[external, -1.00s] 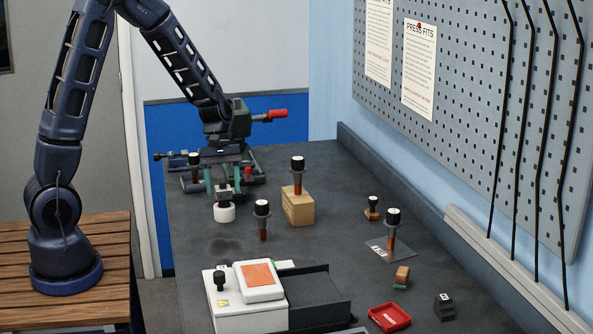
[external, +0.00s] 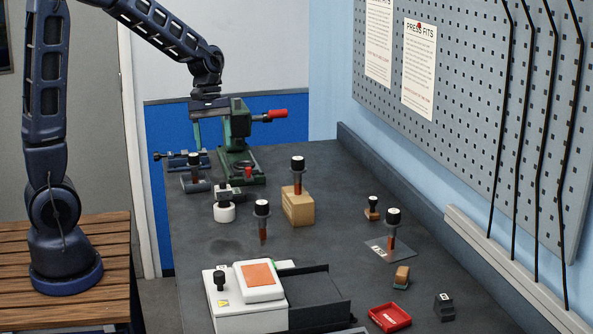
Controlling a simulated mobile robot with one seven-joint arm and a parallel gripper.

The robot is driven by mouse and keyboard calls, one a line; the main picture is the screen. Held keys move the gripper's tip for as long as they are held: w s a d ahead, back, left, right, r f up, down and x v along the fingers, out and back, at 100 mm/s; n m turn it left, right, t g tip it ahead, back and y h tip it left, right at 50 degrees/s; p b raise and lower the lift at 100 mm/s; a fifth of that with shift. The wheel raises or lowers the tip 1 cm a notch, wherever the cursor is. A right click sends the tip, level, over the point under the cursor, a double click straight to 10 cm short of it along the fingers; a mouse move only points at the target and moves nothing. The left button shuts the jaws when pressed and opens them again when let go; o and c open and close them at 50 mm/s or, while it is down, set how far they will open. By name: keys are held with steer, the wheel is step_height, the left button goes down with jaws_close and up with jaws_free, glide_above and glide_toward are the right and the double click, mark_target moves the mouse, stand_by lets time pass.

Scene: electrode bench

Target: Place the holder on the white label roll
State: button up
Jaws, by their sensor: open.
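The white label roll (external: 224,212) stands at the left side of the dark bench. A small grey and black block, which looks like the holder (external: 230,195), rests on top of the roll. It looks slightly off the roll's centre, toward the right; the exact contact is too small to tell. My gripper (external: 212,138) is open and empty, with its teal fingers pointing down. It is well above the holder and apart from it, in front of the green press. No part of my gripper touches the roll.
A green press (external: 238,140) with a red handle stands behind. A wooden block (external: 298,207) carries a black-topped electrode. Another electrode (external: 262,218) stands right of the roll. A white device (external: 243,308) and a red tray (external: 389,317) are nearer.

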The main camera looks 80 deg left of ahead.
steer(key=s+d+r+m+t+y, duration=0.2)
steer(key=s+d+r+m, duration=0.3)
steer(key=s+d+m, duration=0.2)
steer(key=s+d+r+m+t+y, duration=0.1)
steer(key=s+d+r+m+t, duration=0.1)
steer(key=s+d+r+m, duration=0.3)
steer(key=s+d+m, duration=0.3)
steer(key=s+d, duration=0.1)
steer(key=s, duration=0.3)
steer(key=shift+d+r+y, duration=0.15)
steer(key=shift+r+y, duration=0.15)
steer(key=shift+y, duration=0.1)
